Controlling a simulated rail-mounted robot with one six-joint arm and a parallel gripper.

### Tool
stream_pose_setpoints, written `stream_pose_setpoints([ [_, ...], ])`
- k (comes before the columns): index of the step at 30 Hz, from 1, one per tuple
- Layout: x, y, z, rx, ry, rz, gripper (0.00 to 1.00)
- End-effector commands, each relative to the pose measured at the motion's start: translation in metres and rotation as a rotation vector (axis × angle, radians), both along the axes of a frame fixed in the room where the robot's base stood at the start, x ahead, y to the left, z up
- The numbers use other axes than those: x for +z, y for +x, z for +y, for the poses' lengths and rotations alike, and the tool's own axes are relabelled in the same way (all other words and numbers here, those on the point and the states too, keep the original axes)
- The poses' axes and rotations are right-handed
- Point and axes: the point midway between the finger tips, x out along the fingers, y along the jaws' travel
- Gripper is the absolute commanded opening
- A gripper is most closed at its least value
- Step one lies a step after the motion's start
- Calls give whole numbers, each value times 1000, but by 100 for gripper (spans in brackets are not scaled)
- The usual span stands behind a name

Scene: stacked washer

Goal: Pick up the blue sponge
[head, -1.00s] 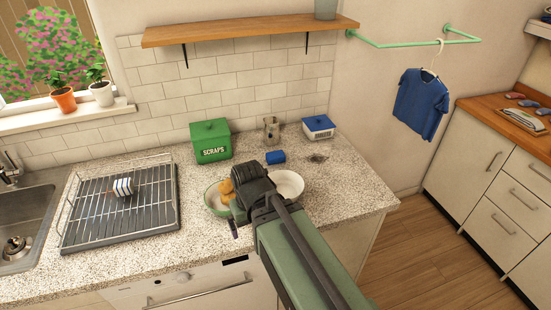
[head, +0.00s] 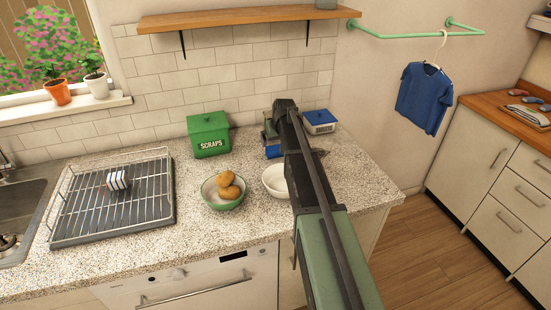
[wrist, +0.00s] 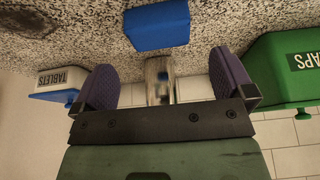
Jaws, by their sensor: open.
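The blue sponge (head: 273,151) lies on the speckled counter near the back wall, partly hidden by my arm in the head view. In the wrist view the blue sponge (wrist: 157,27) is at the top centre, whole and clear of the fingers. My gripper (wrist: 165,86) is open, with its two purple-padded fingers apart and nothing held between them. The sponge appears beyond the fingertips, roughly in line with the gap. In the head view my arm reaches over the counter to the sponge's area, and the fingers cannot be made out.
A green scraps box (head: 209,134) stands left of the sponge, a blue-lidded tablets box (head: 319,122) right. A metal jug (wrist: 159,76) shows between the fingers, behind the sponge. A bowl with brown food (head: 223,203), a white bowl (head: 273,181) and a dish rack (head: 146,217) are nearer.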

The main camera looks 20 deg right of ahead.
Motion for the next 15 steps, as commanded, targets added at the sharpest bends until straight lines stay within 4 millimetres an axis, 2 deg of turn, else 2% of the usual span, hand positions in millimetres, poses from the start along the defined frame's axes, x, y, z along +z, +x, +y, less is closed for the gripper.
stream_pose_setpoints([
  [1,-18,4,-1,0,0,0,100],
  [7,-21,7,-1,0,0,1,100],
  [15,-68,24,-4,0,0,2,100],
])
